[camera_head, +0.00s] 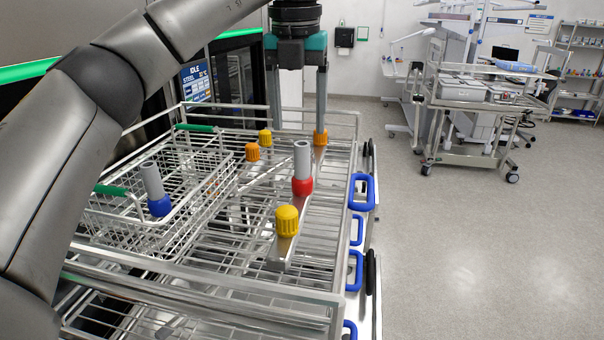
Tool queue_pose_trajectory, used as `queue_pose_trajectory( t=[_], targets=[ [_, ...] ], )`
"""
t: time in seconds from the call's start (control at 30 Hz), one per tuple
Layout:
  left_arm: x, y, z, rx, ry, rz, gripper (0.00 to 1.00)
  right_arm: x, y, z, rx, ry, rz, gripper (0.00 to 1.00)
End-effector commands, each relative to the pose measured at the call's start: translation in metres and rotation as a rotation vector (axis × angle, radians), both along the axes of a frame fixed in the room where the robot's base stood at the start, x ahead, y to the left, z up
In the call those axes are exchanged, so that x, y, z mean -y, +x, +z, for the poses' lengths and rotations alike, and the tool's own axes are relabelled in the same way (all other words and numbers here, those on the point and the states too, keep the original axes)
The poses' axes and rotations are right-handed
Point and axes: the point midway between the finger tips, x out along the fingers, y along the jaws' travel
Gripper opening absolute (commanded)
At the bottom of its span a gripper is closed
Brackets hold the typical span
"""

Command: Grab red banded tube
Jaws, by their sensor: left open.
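The red banded tube (302,165) is a grey upright cylinder with a red band at its base. It stands on a metal bar of the wire rack, right of the middle. My left gripper (297,125) points down from above, open and empty, with two long grey fingers. In the picture it is just above and behind the tube, apart from it. The right fingertip overlaps an orange cap (320,138); I cannot tell whether they touch. My right gripper is not in view.
A yellow cap (287,221) is in front of the tube. A blue banded tube (155,190) stands in a wire basket (215,190). Blue handles (363,192) line the rack's right side.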

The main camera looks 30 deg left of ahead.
Motion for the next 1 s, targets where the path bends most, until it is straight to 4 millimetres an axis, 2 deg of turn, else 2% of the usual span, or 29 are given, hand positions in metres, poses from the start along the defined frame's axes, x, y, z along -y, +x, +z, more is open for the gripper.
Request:
queue_pose_trajectory(
  t=[0.03, 0.1, 0.43, 0.7, 1.0],
  targets=[
    [-0.001, 0.001, -0.011, -0.004, 0.0, -0.001, 0.71, 0.0, 0.0, -0.002, 0.001, 0.0, 0.0, 0.5],
    [-0.001, 0.002, -0.021, -0.002, 0.0, 0.0, 0.71, 0.0, 0.001, -0.001, 0.002, -0.001, 0.0, 0.5],
    [-0.001, 0.007, -0.047, -0.003, 0.0, 0.001, 0.71, 0.0, 0.007, 0.007, 0.011, 0.0, -0.001, 0.5],
    [-0.001, 0.015, -0.083, -0.001, 0.0, 0.001, 0.71, 0.0, 0.008, 0.017, 0.013, 0.001, -0.002, 0.5],
    [-0.001, 0.015, -0.089, 0.001, -0.001, 0.0, 0.71, -0.001, 0.009, 0.017, 0.015, 0.002, -0.002, 0.5]
  ],
)
